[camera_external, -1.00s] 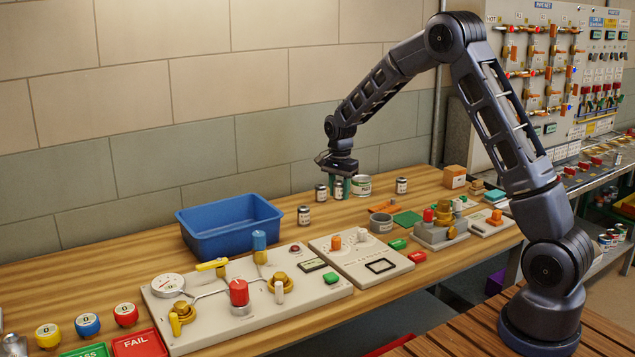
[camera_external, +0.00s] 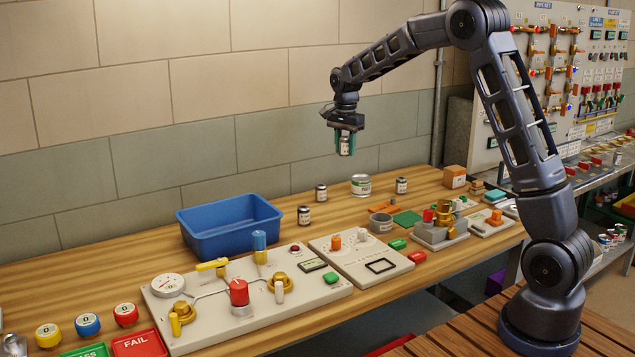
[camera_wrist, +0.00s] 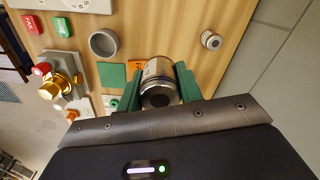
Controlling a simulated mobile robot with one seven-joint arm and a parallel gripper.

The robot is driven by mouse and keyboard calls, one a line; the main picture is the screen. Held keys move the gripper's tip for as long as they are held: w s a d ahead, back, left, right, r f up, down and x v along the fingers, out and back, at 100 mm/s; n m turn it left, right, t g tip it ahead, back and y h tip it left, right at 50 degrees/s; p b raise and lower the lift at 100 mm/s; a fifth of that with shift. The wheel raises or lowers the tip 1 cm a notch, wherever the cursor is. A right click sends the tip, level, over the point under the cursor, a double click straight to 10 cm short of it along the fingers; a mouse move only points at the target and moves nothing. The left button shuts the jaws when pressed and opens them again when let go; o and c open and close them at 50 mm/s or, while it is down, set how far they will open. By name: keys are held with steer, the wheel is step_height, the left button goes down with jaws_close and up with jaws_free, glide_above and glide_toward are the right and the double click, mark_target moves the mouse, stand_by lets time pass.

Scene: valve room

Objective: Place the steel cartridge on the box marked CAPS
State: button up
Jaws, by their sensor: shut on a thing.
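My gripper (camera_external: 345,143) is shut on a steel cartridge (camera_external: 346,147) with a pale label, held upright well above the back of the table. In the wrist view, the cartridge (camera_wrist: 158,75) sits between the green fingers of my gripper (camera_wrist: 157,88), its dark end toward the camera. Similar small cartridges stand on the table: one near the blue bin (camera_external: 304,215), one behind it (camera_external: 321,193) and one farther right (camera_external: 401,186). A small cardboard box (camera_external: 454,177) stands at the back right; I cannot read a CAPS mark on it.
A blue bin (camera_external: 192,240) stands left of the cartridges. A larger can (camera_external: 361,186) with a green band stands below my gripper. A grey round cup (camera_external: 381,222), green mat (camera_external: 407,218) and valve fixture (camera_external: 440,238) lie to the right. Panels with knobs fill the front.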

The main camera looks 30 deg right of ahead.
steer(key=w+d+r+m, duration=0.2)
steer(key=w+d, duration=0.1)
steer(key=d, duration=1.1)
step_height(320, 180, up, 5)
steer(key=m, duration=0.6)
glide_above(455, 168)
step_height(455, 168, down, 20)
steer(key=shift+d+r, duration=0.1)
steer(key=shift+r, duration=0.05)
steer(key=o, duration=1.2)
steer(key=shift+c, duration=0.2)
